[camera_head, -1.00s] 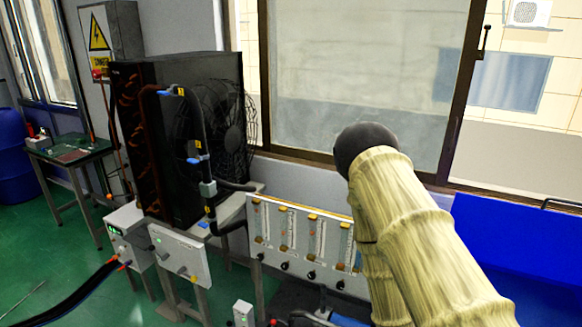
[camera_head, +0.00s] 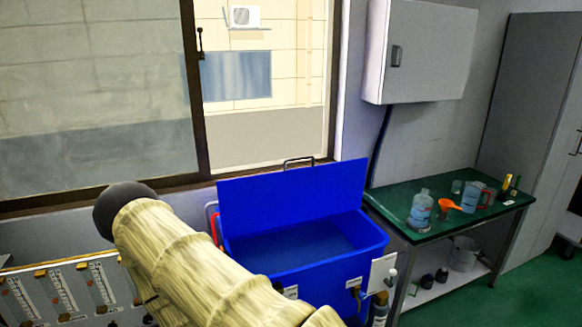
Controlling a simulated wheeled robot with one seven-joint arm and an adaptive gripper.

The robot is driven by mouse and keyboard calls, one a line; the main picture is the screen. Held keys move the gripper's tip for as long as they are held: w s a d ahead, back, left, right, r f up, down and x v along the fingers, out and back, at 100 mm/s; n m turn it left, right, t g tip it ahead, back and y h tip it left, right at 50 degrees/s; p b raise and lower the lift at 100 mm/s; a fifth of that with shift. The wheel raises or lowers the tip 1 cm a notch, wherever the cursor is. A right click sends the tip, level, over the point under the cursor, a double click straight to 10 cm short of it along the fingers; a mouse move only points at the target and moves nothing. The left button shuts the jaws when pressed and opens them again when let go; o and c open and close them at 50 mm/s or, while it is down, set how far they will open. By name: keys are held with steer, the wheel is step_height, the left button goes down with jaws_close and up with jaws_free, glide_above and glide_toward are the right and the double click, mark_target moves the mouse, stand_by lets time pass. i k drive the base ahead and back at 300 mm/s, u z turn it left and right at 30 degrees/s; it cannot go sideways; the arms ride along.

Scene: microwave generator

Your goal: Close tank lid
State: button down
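The blue tank (camera_head: 310,262) stands below the window, right of the middle of the view. Its blue lid (camera_head: 292,192) is open and stands tilted up at the tank's back edge. The dark inside of the tank shows below the lid. My arm, in a beige wrinkled cover, reaches up from the bottom at the left of the tank and hides part of its left side. My gripper is not in view.
A green-topped table (camera_head: 447,213) with bottles and an orange funnel (camera_head: 448,205) stands right of the tank. A white wall cabinet (camera_head: 420,52) hangs above. A flowmeter panel (camera_head: 70,290) is at the lower left. Green floor shows at the right.

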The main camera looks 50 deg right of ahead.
mark_target(250, 205)
steer(key=z, duration=1.75)
steer(key=i, duration=0.7)
steer(key=z, duration=0.05)
